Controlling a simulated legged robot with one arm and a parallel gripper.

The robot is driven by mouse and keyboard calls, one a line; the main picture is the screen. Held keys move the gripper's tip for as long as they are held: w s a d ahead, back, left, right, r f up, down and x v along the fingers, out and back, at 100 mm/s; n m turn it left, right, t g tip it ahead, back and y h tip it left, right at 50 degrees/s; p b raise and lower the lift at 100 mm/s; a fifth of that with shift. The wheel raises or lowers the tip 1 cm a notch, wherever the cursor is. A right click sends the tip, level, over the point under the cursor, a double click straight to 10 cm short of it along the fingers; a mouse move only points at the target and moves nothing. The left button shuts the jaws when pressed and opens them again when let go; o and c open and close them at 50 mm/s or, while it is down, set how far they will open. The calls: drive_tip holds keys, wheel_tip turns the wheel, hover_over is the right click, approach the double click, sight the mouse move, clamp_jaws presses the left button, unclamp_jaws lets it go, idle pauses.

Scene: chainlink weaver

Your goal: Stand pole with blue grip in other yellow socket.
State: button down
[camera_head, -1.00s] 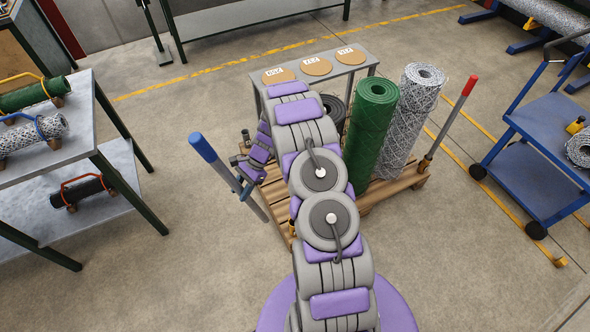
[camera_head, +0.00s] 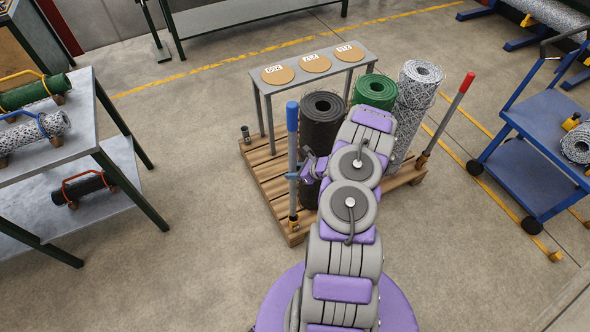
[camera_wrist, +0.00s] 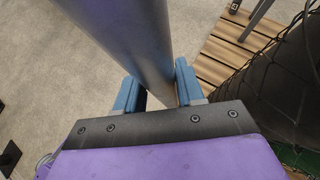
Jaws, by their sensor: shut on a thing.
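The pole with the blue grip (camera_head: 292,140) stands about upright at the pallet's near left corner. Its lower end is at a yellow socket (camera_head: 293,224); I cannot tell whether it is seated inside. My gripper (camera_head: 296,173) is shut on the pole's grey shaft below the blue grip. In the wrist view the shaft (camera_wrist: 130,35) runs between the two blue jaws of my gripper (camera_wrist: 158,92). A pole with a red grip (camera_head: 450,112) stands at the pallet's right end. A dark socket (camera_head: 246,136) sits at the pallet's far left corner.
The wooden pallet (camera_head: 262,175) carries a black roll (camera_head: 322,125), a green roll (camera_head: 375,92) and a grey mesh roll (camera_head: 415,95). The black roll is close beside my gripper. A grey bench (camera_head: 340,55) stands behind.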

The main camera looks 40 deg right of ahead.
sight(295, 189)
drive_tip(key=shift+f+b, duration=1.3)
drive_tip(key=shift+f, duration=2.9)
drive_tip(key=f, duration=0.3)
drive_tip(key=f+b, duration=0.1)
drive_tip(key=f, duration=0.1)
drive_tip(key=shift+d+f, duration=0.1)
drive_tip(key=shift+d, duration=0.15)
drive_tip(key=shift+a+f, duration=0.2)
drive_tip(key=shift+f, duration=1.05)
drive_tip(key=shift+d+f, duration=0.1)
drive_tip(key=shift+f, duration=0.3)
drive_tip(key=c, duration=0.6)
unclamp_jaws()
